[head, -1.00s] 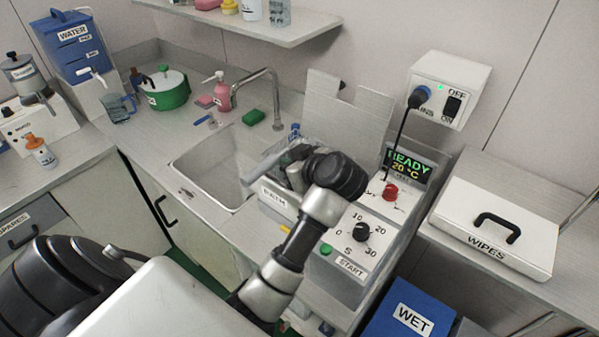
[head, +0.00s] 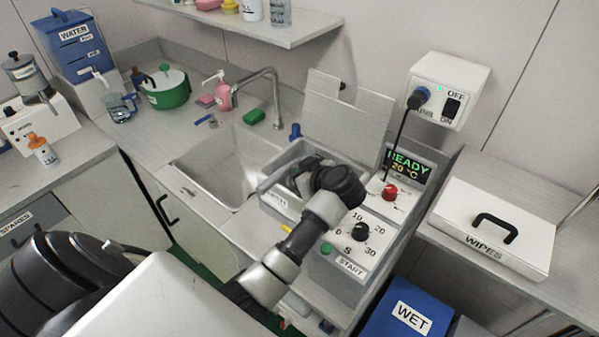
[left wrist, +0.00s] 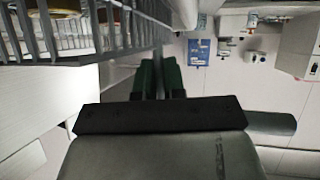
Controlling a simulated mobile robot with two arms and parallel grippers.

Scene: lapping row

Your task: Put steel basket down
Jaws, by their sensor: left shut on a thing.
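The steel basket shows in the left wrist view as a grid of grey bars (left wrist: 70,45) at the upper left, with brownish round parts behind the bars. My left gripper (left wrist: 157,65) has its two green fingers close together on a thin grey part of the basket, beside the grid. In the head view my left gripper (head: 300,182) is over the open bath (head: 275,195), mostly hidden by my own dark wrist. The basket is hard to make out there, so I cannot tell whether it touches the bath floor. My right gripper is not in view.
The bath's lid (head: 348,110) stands raised behind it. The sink (head: 215,165) with its tap is to the left. The control panel with a red knob (head: 389,192) is to the right. A wipes box (head: 495,225) and a blue WET bin (head: 405,310) are further right.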

